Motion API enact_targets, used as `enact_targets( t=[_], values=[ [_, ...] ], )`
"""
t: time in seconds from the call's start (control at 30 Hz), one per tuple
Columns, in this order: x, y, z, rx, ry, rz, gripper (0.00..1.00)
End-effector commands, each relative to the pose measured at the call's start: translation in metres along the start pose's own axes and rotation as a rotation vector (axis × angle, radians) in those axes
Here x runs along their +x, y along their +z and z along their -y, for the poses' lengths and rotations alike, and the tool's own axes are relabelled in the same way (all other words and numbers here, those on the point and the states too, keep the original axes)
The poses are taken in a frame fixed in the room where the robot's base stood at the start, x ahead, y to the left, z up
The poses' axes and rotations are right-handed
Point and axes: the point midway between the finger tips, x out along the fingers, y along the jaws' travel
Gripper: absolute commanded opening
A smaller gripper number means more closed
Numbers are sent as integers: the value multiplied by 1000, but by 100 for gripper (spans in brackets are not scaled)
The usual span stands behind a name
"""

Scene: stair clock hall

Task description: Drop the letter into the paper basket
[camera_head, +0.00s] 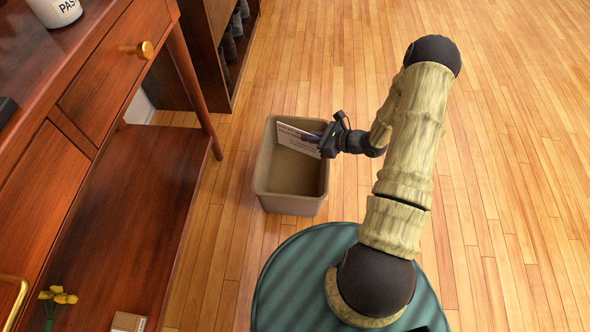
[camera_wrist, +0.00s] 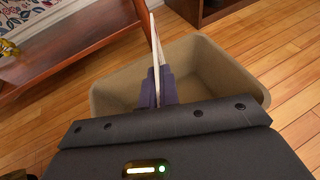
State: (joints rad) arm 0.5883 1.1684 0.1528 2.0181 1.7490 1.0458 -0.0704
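The letter (camera_head: 299,139) is a thin white envelope with some printing on it. My gripper (camera_head: 327,138) is shut on its right end in the head view. In the wrist view the letter (camera_wrist: 157,62) shows edge-on between the dark fingers (camera_wrist: 160,87). The paper basket (camera_head: 290,203) is a tan open bin standing on the floor. The letter is over the basket's opening, near its far side. The basket also shows in the wrist view (camera_wrist: 232,72), beneath and beyond the gripper. The inside that I can see looks empty; part is hidden behind the letter and gripper.
A reddish wooden table (camera_head: 150,165) with drawers and a lower shelf stands left of the basket. A dark wooden rack (camera_head: 208,50) stands behind it. Yellow flowers (camera_head: 58,297) show at lower left. The wooden floor (camera_head: 520,150) on the right is clear.

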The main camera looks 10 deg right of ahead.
Motion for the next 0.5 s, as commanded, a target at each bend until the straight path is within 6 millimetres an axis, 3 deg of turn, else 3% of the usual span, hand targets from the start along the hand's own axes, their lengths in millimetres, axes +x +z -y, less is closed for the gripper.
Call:
enact_targets(
  t=[0.27,0.5],
  values=[
    [0,-1,0,1,0,0,0],
    [8,-20,0,0,0,0,0]
  ],
)
